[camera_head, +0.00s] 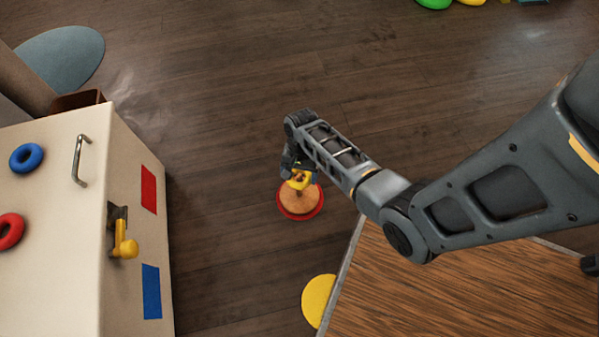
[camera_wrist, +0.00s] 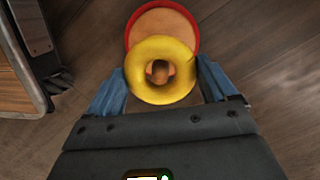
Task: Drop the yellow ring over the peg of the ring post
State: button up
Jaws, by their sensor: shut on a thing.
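The yellow ring (camera_head: 307,183) is held in my gripper (camera_head: 298,171) over the ring post (camera_head: 300,205), a round wooden disc with a red rim on the floor. In the wrist view my gripper (camera_wrist: 161,68) has its blue fingers on either side of the yellow ring (camera_wrist: 139,80). The tip of the peg (camera_wrist: 160,70) shows through the ring's hole, near its middle. The disc of the ring post (camera_wrist: 162,20) shows beyond the ring. I cannot tell how high the ring is relative to the peg's tip.
A cream cabinet (camera_head: 70,250) with a metal handle and a yellow-knobbed lever (camera_head: 125,243) stands at left; blue (camera_head: 15,158) and red rings are on it. A wooden tabletop (camera_head: 430,295) is at lower right, beside a yellow disc (camera_head: 318,299). Floor behind the post is clear.

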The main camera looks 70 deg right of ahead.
jog(key=o, duration=0.8)
jog(key=shift+o, duration=0.2)
notch_tip(320, 180, up, 8)
jog(key=d+p, duration=0.1)
jog(key=p, duration=0.3)
jog(key=shift+f, duration=0.15)
jog(key=shift+w+d, duration=0.1)
jog(key=shift+w, duration=0.05)
